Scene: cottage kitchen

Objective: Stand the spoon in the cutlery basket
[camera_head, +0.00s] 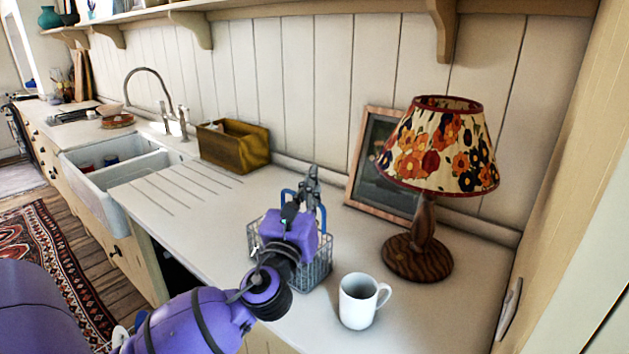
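The cutlery basket (318,272) is a grey wire basket with a blue handle. It stands on the worktop in the camera_head view, partly hidden behind my purple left arm. My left gripper (311,174) shows above the basket in the picture, in front of part of the blue handle. Its dark fingers are small and seen from behind, so I cannot tell whether they are open or shut, or hold anything. I cannot make out the spoon. My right gripper is not in view.
A white mug (357,303) stands just right of the basket. A floral-shaded lamp (424,250) and a picture frame (375,163) are behind it. A wooden box (236,147) stands near the wall by the sink (113,181). The ridged drainer between sink and basket is clear.

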